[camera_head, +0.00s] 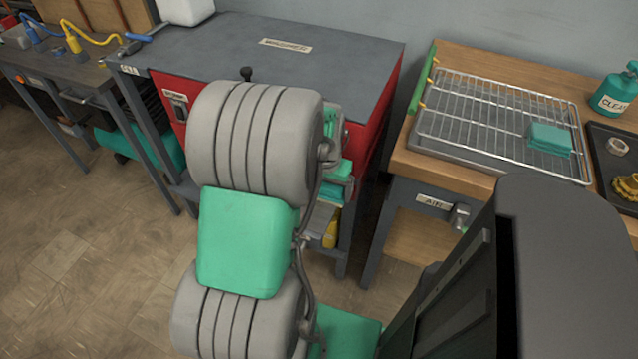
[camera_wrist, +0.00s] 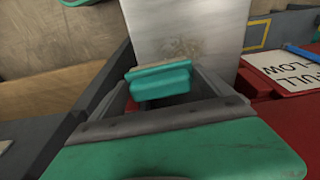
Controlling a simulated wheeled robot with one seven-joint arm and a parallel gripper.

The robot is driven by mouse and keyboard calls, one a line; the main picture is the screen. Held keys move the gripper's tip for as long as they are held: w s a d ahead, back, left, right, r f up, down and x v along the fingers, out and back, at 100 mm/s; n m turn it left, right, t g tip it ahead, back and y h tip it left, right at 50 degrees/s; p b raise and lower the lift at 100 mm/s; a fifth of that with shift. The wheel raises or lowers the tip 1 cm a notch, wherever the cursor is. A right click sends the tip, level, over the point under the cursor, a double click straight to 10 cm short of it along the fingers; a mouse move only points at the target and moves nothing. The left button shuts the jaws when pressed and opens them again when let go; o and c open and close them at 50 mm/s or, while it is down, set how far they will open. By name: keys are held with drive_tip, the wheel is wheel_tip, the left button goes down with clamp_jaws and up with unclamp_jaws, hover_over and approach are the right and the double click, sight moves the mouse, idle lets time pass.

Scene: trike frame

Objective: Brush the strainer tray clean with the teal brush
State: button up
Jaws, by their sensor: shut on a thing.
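My gripper (camera_wrist: 172,84) is shut on the teal brush (camera_wrist: 160,85) in the wrist view. The brush is a small teal block with a tan strip along its far edge. Beyond it is a pale metal plate, seemingly the strainer tray (camera_wrist: 190,22), with a brownish smudge (camera_wrist: 185,47) near the brush. I cannot tell whether the brush touches the plate. In the head view my arm hides most of the gripper, and the held brush cannot be made out.
A red cabinet with a grey top (camera_head: 300,60) stands behind my arm. A wooden bench (camera_head: 455,178) at right holds a wire rack (camera_head: 480,105) with a teal block (camera_head: 550,138) on it, and a dark tray (camera_head: 612,170). A red surface in the wrist view bears a white label (camera_wrist: 285,68).

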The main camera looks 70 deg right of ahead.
sight(315, 193)
drive_tip(key=shift+s+a+f, duration=0.15)
drive_tip(key=shift+s, duration=0.1)
drive_tip(key=shift+a+r+p, duration=0.2)
drive_tip(key=shift+a+p, duration=0.2)
drive_tip(key=shift+a, duration=0.2)
drive_tip(key=shift+w+d+r, duration=0.1)
drive_tip(key=shift+w+d, duration=0.05)
drive_tip(key=shift+w, duration=0.9)
drive_tip(key=shift+w+d, duration=0.15)
drive_tip(key=shift+w, duration=0.9)
drive_tip(key=shift+w+d+f, duration=0.15)
drive_tip(key=shift+w, duration=1.65)
drive_tip(key=shift+w+d+f, duration=0.15)
drive_tip(key=shift+w, duration=1.65)
drive_tip(key=shift+r, duration=0.1)
drive_tip(key=shift+s+a+r+p, duration=0.15)
drive_tip(key=shift+s+p, duration=0.25)
drive_tip(key=shift+s, duration=1.4)
drive_tip(key=shift+s+a+f, duration=0.1)
drive_tip(key=shift+s, duration=0.9)
drive_tip(key=shift+s+a+f, duration=0.1)
drive_tip(key=shift+s, duration=0.9)
drive_tip(key=shift+s+a+p, duration=0.2)
drive_tip(key=shift+s+p, duration=0.35)
drive_tip(key=shift+s, duration=1.3)
